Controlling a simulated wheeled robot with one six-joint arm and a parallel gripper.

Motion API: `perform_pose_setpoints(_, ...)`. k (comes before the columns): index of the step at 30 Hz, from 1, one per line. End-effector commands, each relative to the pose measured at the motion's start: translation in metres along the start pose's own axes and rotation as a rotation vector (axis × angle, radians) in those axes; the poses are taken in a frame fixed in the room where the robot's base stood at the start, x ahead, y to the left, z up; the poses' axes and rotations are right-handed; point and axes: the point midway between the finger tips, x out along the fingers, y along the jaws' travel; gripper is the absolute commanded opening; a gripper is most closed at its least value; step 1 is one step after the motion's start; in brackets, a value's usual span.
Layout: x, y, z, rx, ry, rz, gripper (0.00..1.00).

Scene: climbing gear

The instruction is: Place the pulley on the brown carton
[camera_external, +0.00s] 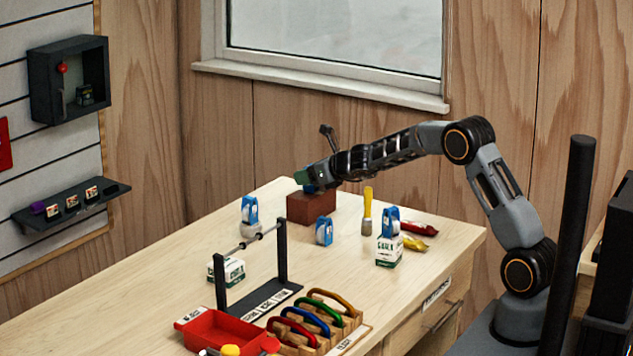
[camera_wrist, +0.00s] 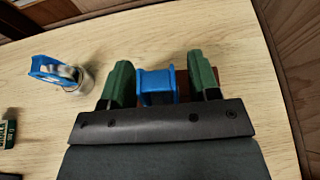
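The brown carton (camera_external: 311,208) stands at the far end of the table; part of its top shows between my fingers in the wrist view (camera_wrist: 182,84). A blue pulley (camera_wrist: 157,86) is at the carton's top, between my gripper's green fingers. My gripper (camera_external: 308,178) is over the carton, and in the wrist view (camera_wrist: 160,84) its fingers are spread. The left finger is very close to the pulley, and a narrow gap shows at the right finger. The gripper mostly hides this pulley in the external view. Whether its underside fully rests on the carton is hidden.
Other blue pulleys stand on a small jar (camera_external: 250,229), on the bare table (camera_external: 324,231) and on a chalk box (camera_external: 389,251). A yellow-handled brush (camera_external: 367,212) stands right of the carton. A black rack (camera_external: 282,250), red tray (camera_external: 215,330) and carabiner holder (camera_external: 320,328) are nearer.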

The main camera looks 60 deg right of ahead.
Motion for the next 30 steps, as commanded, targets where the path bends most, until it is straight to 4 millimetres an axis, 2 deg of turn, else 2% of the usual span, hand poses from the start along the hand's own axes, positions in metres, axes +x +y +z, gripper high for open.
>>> perform_pose_setpoints(11,-0.003,0.000,0.004,0.001,-0.001,0.000,0.58)
perform_pose_setpoints(17,-0.033,0.000,0.002,-0.001,-0.002,-0.001,0.58)
perform_pose_setpoints(24,-0.079,-0.001,0.003,0.000,-0.002,-0.001,0.58)
perform_pose_setpoints(30,-0.107,0.000,0.004,0.000,-0.001,-0.001,0.58)
